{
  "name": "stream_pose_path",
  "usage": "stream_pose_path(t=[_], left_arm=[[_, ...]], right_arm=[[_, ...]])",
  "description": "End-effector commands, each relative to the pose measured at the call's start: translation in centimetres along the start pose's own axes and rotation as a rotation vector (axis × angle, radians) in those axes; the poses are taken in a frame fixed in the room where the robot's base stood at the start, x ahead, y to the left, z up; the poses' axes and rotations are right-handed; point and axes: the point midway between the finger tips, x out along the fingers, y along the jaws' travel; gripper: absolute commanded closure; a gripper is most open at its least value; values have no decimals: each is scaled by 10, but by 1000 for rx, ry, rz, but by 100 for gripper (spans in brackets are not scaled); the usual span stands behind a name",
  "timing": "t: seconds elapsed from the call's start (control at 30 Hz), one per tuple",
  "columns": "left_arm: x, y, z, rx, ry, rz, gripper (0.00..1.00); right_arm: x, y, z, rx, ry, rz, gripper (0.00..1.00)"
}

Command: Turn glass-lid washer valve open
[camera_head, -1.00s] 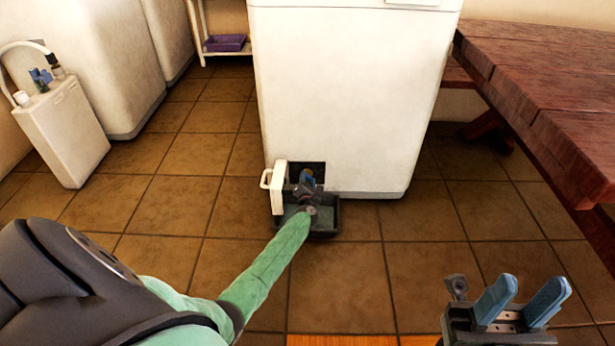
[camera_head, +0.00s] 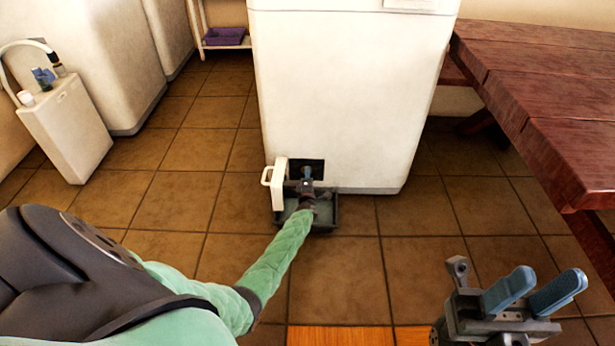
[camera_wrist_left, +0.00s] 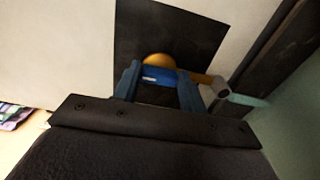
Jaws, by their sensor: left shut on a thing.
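The white washer (camera_head: 345,95) stands in the middle, with a dark square opening (camera_head: 314,167) low on its front and a white hatch door (camera_head: 278,184) swung open at the left. In the left wrist view a blue valve handle (camera_wrist_left: 158,75) with a rounded brass-coloured part (camera_wrist_left: 159,60) sits in the dark opening (camera_wrist_left: 185,30). My left gripper (camera_head: 306,181) reaches to the opening; in the left wrist view its blue fingers (camera_wrist_left: 158,82) are shut on the blue handle, one on each side. My right gripper (camera_head: 535,292) is open and empty above the floor at the lower right.
A dark tray (camera_head: 327,219) lies on the floor under the opening, below my left wrist. A red wooden table (camera_head: 545,100) stands at the right. A white canister with a hose (camera_head: 65,130) stands at the left. Tiled floor is clear between them.

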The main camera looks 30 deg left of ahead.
Motion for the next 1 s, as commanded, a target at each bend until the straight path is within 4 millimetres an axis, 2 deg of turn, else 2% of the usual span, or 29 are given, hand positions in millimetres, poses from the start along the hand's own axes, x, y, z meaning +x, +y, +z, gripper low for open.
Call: stream_pose_path(t=[0.57,0.6,0.7,1.0], left_arm=[[0,-1,2,37,-2,-1,81],[0,-1,2,37,-2,-1,56],[0,-1,1,36,-2,-1,37],[-1,0,0,36,-1,0,36]], right_arm=[[2,0,-1,2,5,5,64],[2,0,-1,2,4,6,64],[1,0,-1,1,0,8,64],[1,0,-1,1,-1,8,64]])
